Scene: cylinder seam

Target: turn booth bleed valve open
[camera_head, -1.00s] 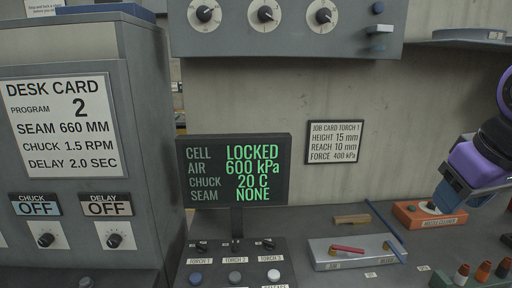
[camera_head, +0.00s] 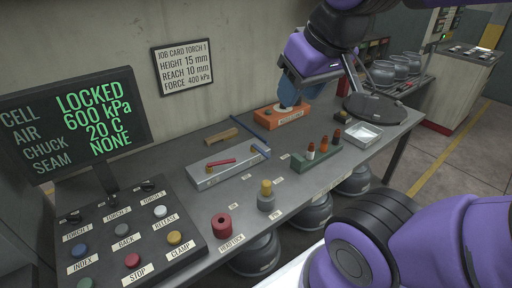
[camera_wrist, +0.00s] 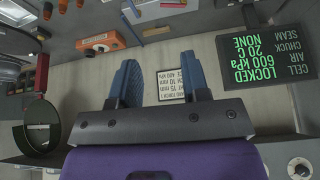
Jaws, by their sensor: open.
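A pale grey block (camera_head: 216,171) on the bench carries a red lever (camera_head: 221,163) and a small brass-coloured fitting (camera_head: 253,151) at its right end. Its small labels are too blurred to read surely, and I cannot tell for certain which part is the bleed valve. My gripper (camera_head: 290,98) hangs by the orange box, behind and right of the block, apart from the lever. In the wrist view my gripper (camera_wrist: 158,62) has its two blue fingers spread with nothing between them. The screen (camera_head: 85,125) reads LOCKED, 600 kPa, 20 C, NONE.
The orange box (camera_head: 272,117), a wooden bar (camera_head: 221,138) and a blue rod (camera_head: 239,160) lie near the block.

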